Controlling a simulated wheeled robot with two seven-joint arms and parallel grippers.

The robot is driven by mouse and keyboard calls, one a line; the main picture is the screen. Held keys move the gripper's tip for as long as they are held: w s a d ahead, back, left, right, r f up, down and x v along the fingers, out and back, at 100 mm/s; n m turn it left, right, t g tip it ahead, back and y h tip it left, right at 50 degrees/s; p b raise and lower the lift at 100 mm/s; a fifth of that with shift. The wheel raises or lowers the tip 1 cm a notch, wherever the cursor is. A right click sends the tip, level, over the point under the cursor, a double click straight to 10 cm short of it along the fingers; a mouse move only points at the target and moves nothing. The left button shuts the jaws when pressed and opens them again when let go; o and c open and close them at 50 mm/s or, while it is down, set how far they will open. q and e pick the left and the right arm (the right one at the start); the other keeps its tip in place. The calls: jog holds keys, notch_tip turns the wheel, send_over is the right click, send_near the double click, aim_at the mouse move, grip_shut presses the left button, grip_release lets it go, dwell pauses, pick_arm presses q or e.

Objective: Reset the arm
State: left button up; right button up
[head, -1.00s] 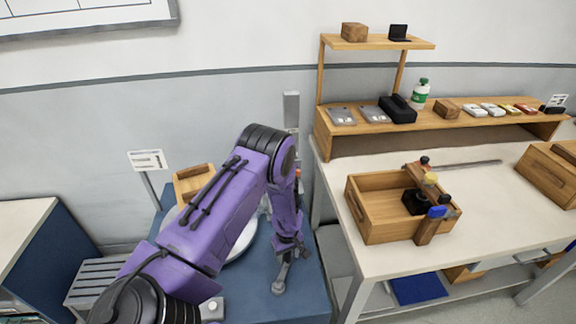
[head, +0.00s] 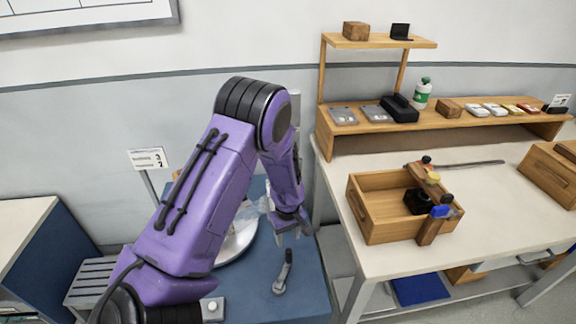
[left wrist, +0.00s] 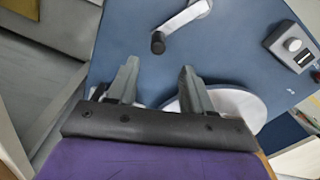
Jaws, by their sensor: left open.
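My purple left arm reaches over the blue-topped table (head: 300,295) in the head view. My left gripper (head: 292,232) hangs above that table, pointing down. In the left wrist view the two fingers of the gripper (left wrist: 158,80) stand apart with nothing between them. A grey handle with a dark knob (head: 283,272) lies on the blue top, just in front of the gripper and apart from it. It also shows beyond the fingertips in the left wrist view (left wrist: 180,20). My right gripper is in neither view.
A round white plate (head: 238,245) on the blue table is partly hidden by my arm. A small control box (left wrist: 292,45) shows in the left wrist view. To the right, a white-topped bench (head: 380,262) holds an open wooden box (head: 361,213) with tools. A sign (head: 148,158) stands at left.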

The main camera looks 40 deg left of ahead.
aim_at(287, 256)
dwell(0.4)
pick_arm(q)
jog(key=s+f+m+t+y, duration=0.1)
jog(key=s+d+f+m+t+y, duration=0.1)
jog(key=f+t, duration=0.1)
jog(key=s+d+f+m+t+y, duration=0.1)
jog(key=f+m+t, duration=0.1)
jog(key=shift+s+d+f+y+b, duration=0.1)
jog(key=shift+s+f+y+b, duration=0.05)
jog(key=shift+y+b, duration=0.2)
jog(key=s+d+f+m+g, duration=0.1)
jog(key=s+d+f, duration=0.2)
jog(key=s, duration=0.7)
jog(key=s+d+f+m+b, duration=0.1)
jog(key=s+d+f+m, duration=0.1)
jog(key=s, duration=0.8)
jog(key=shift+d+f+g, duration=0.4)
jog(key=shift+d+f, duration=0.15)
jog(key=shift+d, duration=0.55)
jog(key=shift+w, duration=0.1)
